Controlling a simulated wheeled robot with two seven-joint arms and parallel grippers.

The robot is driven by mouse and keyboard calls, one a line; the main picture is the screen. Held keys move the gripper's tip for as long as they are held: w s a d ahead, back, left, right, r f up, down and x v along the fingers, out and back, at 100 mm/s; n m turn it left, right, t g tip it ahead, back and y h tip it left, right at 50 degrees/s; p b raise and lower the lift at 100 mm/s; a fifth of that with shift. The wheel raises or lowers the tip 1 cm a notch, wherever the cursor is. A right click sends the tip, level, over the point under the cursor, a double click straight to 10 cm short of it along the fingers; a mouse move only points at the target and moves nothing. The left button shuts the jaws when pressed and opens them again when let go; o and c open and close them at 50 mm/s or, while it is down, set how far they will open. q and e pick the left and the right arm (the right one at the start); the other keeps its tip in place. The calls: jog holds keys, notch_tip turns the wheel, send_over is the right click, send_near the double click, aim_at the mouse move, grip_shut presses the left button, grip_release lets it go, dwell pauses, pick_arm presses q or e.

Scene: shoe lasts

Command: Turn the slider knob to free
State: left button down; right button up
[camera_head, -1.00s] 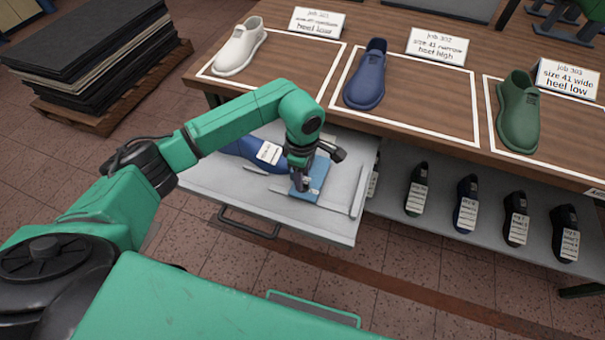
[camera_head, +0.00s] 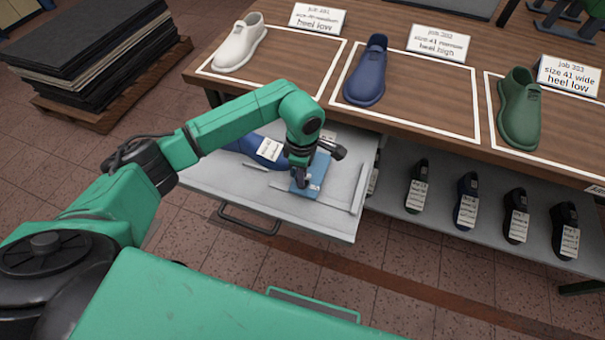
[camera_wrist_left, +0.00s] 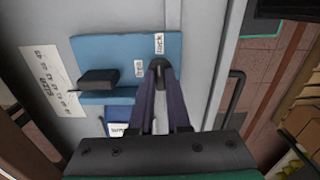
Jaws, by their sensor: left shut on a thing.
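The slider is a blue plate (camera_head: 320,172) in the pulled-out grey drawer. In the left wrist view the blue plate (camera_wrist_left: 108,50) carries the labels "free" (camera_wrist_left: 138,68) and "lock" (camera_wrist_left: 159,44). A small dark knob (camera_wrist_left: 158,64) sits just below "lock" and right of "free". My left gripper (camera_head: 303,182) is over the plate; its two fingers (camera_wrist_left: 158,72) come together on the knob, whose outline is partly hidden between them. A black block (camera_wrist_left: 98,81) stands at the plate's left part. My right gripper is not in view.
A blue shoe last (camera_head: 243,146) with a white label lies in the drawer (camera_head: 215,187). A white size scale (camera_wrist_left: 50,80) lies beside the plate. White, blue and green lasts stand on the wooden table (camera_head: 420,95); several dark lasts are on the shelf below.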

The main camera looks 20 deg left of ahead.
pick_arm(q)
jog(key=n+b, duration=0.2)
jog(key=n, duration=0.1)
jog(key=shift+n, duration=0.4)
jog(key=n+b, duration=0.1)
jog(key=n, duration=0.3)
jog(key=shift+n+b, duration=0.3)
jog(key=shift+b, duration=0.1)
jog(key=n+b, duration=0.1)
jog(key=n, duration=0.3)
jog(key=shift+n, duration=0.3)
jog(key=shift+r+n+b, duration=0.15)
jog(key=shift+n+b, duration=0.5)
jog(key=shift+n, duration=1.45)
jog(key=shift+w, duration=0.1)
jog(key=c, duration=0.9)
grip_release()
